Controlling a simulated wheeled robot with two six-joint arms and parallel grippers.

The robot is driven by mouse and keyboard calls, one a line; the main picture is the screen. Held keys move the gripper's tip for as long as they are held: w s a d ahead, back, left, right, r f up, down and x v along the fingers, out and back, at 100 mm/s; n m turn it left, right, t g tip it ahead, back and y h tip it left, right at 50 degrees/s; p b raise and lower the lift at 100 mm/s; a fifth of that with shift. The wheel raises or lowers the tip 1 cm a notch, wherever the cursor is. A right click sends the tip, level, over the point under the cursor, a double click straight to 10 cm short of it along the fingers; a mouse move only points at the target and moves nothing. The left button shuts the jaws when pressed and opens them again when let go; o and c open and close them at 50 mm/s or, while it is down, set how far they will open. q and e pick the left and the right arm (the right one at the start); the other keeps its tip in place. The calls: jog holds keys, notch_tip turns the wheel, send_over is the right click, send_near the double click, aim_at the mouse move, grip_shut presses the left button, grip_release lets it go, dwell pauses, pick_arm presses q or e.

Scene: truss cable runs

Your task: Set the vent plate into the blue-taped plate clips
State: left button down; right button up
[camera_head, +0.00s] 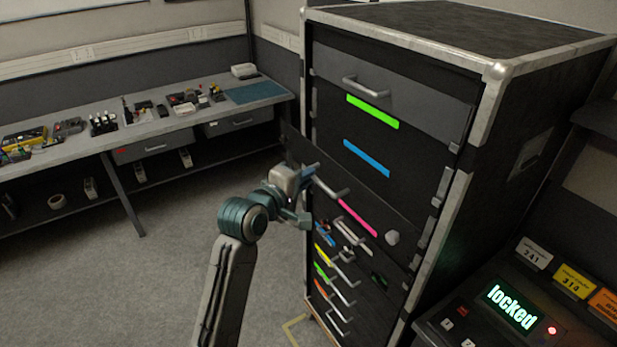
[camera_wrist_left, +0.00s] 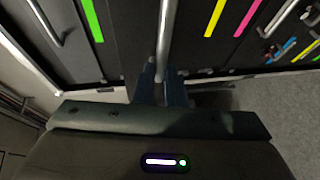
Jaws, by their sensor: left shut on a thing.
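The vent plate (camera_head: 328,168) looks like a dark flat panel with a bar handle. It stands in front of the rack, sticking out past its left edge and slanting down to the right. My left gripper (camera_head: 306,188) is shut on its handle; in the left wrist view the bar (camera_wrist_left: 165,40) runs between the two fingers (camera_wrist_left: 161,85). The blue tape strip (camera_head: 367,158) shows on the rack just above the plate in the head view; the plate seems to hide it in the left wrist view. I cannot make out the clips. My right gripper is out of view.
The rack (camera_head: 480,120) has a green-taped drawer (camera_head: 395,95) above and a pink tape strip (camera_head: 357,218) and several handles below. A console (camera_head: 515,305) reading "locked" stands at the lower right. A cluttered workbench (camera_head: 75,150) is at left; the floor between is clear.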

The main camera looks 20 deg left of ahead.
pick_arm(q)
jog(key=shift+s+a, duration=0.95)
jog(key=shift+s, duration=0.2)
jog(key=shift+s+a, duration=0.95)
jog(key=shift+s, duration=0.2)
jog(key=shift+w+d+r, duration=0.1)
jog(key=shift+r, duration=0.05)
dwell(0.6)
